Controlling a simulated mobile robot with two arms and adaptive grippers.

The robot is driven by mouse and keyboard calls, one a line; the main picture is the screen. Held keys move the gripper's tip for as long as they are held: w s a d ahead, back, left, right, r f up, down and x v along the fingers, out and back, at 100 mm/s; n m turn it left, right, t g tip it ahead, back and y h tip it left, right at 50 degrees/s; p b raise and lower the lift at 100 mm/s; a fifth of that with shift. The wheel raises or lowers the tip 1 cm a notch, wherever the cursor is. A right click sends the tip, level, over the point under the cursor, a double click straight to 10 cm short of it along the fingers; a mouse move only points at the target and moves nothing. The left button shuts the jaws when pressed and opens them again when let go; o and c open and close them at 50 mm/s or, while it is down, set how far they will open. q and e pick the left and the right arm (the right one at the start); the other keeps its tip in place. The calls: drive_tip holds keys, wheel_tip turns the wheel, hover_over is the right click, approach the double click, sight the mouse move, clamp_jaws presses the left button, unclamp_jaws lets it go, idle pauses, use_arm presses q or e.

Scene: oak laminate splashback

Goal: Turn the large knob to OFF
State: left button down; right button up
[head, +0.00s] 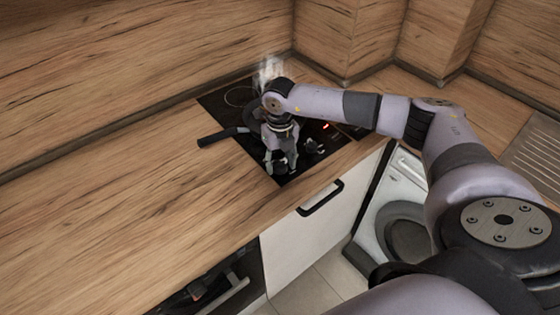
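The black cooktop (215,100) is set into the wooden counter, with a small red light (326,126) lit on its right part. My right gripper (280,164) points down over the cooktop's front part, close to its surface. Its fingers are small and dark against the black glass, so I cannot tell whether they are open or shut. Small dark shapes show just right of the fingers, but I cannot tell whether one is the large knob. The gripper and wrist hide part of the control area. My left gripper is out of view.
A pan's black handle (222,137) sticks out left over the counter; my wrist hides much of the pan. Whitish smoke or steam (268,70) rises behind my wrist. The wooden counter (130,200) is clear on the left. A white washing machine (397,215) stands below right.

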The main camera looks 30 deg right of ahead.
drive_tip(key=c, duration=0.8)
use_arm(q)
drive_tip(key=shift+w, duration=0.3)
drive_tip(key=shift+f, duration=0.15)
